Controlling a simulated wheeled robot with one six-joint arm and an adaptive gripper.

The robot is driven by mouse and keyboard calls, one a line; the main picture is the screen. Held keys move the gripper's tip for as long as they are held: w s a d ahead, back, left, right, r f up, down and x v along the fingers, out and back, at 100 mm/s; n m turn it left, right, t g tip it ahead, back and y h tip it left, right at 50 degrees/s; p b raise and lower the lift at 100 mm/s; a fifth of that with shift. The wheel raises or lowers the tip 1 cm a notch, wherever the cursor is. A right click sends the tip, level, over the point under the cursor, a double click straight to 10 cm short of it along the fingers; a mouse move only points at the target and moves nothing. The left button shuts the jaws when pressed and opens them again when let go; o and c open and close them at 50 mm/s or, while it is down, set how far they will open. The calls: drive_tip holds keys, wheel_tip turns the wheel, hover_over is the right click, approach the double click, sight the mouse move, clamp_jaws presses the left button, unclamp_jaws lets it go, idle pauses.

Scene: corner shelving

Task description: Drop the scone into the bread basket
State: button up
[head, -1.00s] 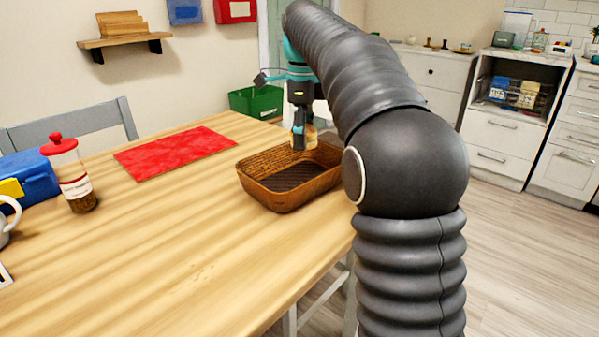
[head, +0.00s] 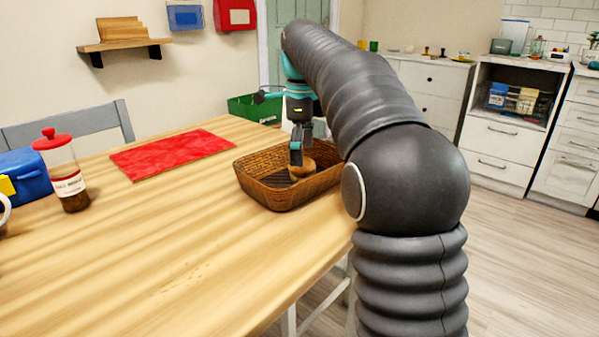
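The bread basket (head: 262,190) is a brown woven rectangular basket near the table's right edge. The scone (head: 303,172) is a small golden-brown lump inside the basket, toward its middle. My gripper (head: 297,156) points down into the basket, right over the scone. Its dark fingertips are at the scone's upper side, and the scone shows mostly below them. The gripper looks open, though the far finger is partly hidden. My arm hides the basket's right end.
A red mat (head: 172,154) lies left of the basket. A red-lidded jar (head: 66,176) and a blue box (head: 28,172) stand at the table's left. A green crate (head: 256,107) is beyond the table. The table's front is clear.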

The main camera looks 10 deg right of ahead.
drive_tip(key=shift+r, duration=0.1)
wheel_tip(320, 180, up, 7)
drive_tip(key=shift+r, duration=0.15)
idle(0.6)
